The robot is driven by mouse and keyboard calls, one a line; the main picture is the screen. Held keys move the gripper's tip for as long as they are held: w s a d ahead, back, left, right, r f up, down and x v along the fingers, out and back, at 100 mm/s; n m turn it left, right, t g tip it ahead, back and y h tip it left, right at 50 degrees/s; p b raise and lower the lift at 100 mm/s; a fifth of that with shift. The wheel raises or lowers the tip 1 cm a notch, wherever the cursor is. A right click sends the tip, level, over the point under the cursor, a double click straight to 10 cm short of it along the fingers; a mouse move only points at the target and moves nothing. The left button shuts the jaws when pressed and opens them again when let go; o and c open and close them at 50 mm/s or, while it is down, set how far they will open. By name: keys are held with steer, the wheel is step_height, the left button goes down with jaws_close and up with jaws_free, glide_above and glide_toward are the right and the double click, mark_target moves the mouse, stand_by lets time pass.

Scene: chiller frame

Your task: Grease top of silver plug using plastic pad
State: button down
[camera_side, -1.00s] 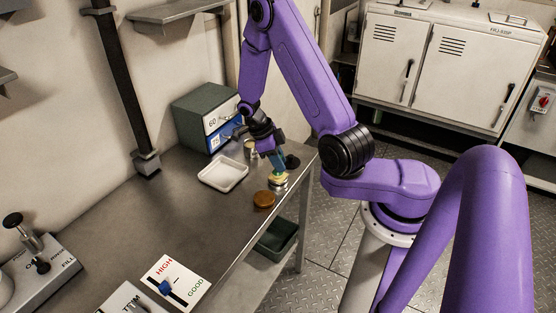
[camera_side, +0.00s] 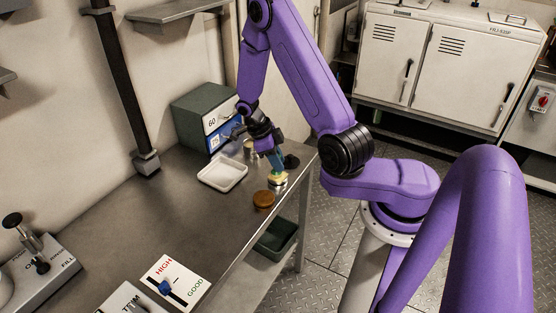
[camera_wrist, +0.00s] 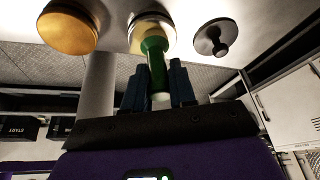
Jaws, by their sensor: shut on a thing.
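My gripper (camera_side: 275,162) points down near the far right end of the bench. It is shut on the green handle (camera_wrist: 154,48) of a pad tool, between its two dark blue fingers in the wrist view. The tool's pale yellow pad (camera_side: 278,176) is at the top of the silver plug (camera_side: 279,184). Pad and plug look to be touching, but the exact contact is hard to see. In the wrist view the pad covers much of the plug's round face (camera_wrist: 139,41).
An amber disc (camera_side: 263,198) lies close beside the plug. A white tray (camera_side: 221,174) is to its left. A black knobbed piece (camera_wrist: 214,39) stands on the other side.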

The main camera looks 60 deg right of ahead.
steer(key=shift+s, duration=0.2)
steer(key=shift+r, duration=0.1)
steer(key=shift+r, duration=3.45)
